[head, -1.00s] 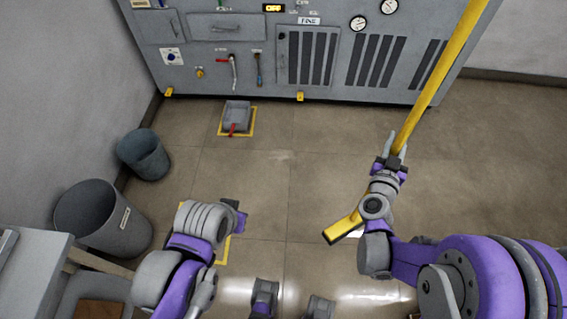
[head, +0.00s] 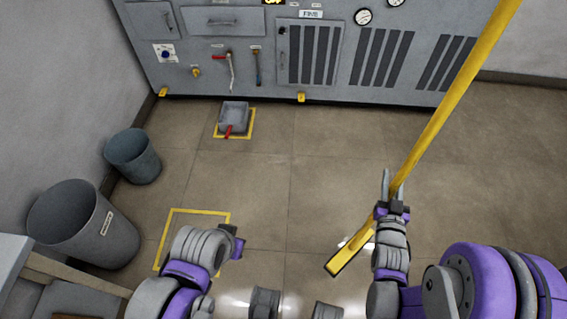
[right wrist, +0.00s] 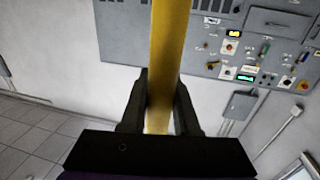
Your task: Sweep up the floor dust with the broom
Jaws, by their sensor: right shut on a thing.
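My right gripper (head: 391,195) is shut on the yellow handle of the broom (head: 450,103). The handle rises at a tilt to the upper right, and the yellow broom head (head: 352,253) is low, near the floor, left of my right wrist. Whether the head touches the floor is unclear. In the right wrist view the handle (right wrist: 167,50) runs between both fingers. A faint pale smudge (head: 279,159) on the floor may be dust. A grey dustpan (head: 235,115) with a red handle lies in a yellow-marked square. My left gripper (head: 237,243) is empty, low at left; its finger gap is unclear.
A grey machine cabinet (head: 300,60) with gauges and levers closes off the back. Two grey bins, a small one (head: 133,156) and a larger one (head: 85,225), stand along the left wall. A larger yellow floor outline (head: 200,211) is empty.

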